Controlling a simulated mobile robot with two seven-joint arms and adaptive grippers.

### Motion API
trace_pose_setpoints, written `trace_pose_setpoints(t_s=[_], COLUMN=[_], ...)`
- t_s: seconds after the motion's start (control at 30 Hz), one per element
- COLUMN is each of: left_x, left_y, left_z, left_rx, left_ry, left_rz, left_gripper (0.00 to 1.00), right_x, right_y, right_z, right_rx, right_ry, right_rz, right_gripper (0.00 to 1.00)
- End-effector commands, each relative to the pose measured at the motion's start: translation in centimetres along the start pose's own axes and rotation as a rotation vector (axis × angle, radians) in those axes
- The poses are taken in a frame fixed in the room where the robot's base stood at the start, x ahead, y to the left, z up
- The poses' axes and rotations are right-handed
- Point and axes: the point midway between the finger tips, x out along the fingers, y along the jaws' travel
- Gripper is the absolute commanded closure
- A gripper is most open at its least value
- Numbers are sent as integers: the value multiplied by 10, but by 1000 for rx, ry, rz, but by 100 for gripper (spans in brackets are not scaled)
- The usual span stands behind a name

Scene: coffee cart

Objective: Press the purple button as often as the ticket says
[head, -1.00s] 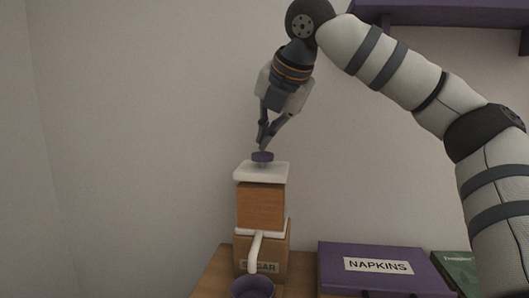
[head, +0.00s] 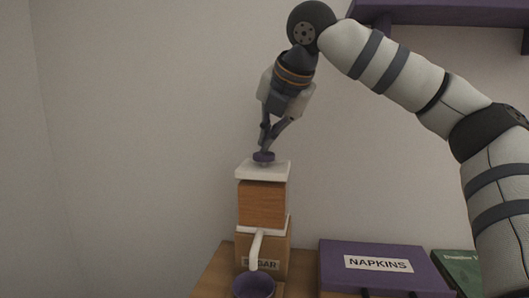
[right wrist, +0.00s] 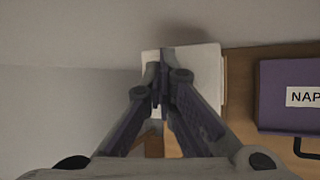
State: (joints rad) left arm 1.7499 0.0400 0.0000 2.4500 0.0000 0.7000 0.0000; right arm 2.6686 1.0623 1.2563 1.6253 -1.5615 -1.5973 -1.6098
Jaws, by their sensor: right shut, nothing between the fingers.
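The purple button (head: 264,157) sits on the white top plate (head: 247,173) of a wooden dispenser (head: 261,204). My right gripper (head: 264,151) points down with its fingers shut and empty. Its tips appear to touch the button from above. In the right wrist view the shut fingertips (right wrist: 163,82) are over the white plate (right wrist: 208,66), and they hide the button. I see no ticket in either view. My left gripper is not in view.
A white spout (head: 256,248) comes down the dispenser's front above a purple cup (head: 253,286). A purple napkins box (head: 335,254) and a green item (head: 458,262) are to the right. A purple shelf (head: 450,12) hangs upper right.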

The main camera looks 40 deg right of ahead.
Motion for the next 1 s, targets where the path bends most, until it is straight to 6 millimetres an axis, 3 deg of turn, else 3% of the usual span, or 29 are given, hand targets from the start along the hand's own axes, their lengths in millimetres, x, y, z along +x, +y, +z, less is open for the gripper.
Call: trace_pose_setpoints(t_s=[1.0], left_x=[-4], left_y=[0], left_z=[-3], left_rx=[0], left_ry=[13], left_rz=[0], left_gripper=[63], right_x=[9], right_y=[-5], right_z=[-5], right_rx=[-1], right_ry=[3], right_rz=[-3], right_gripper=[100])
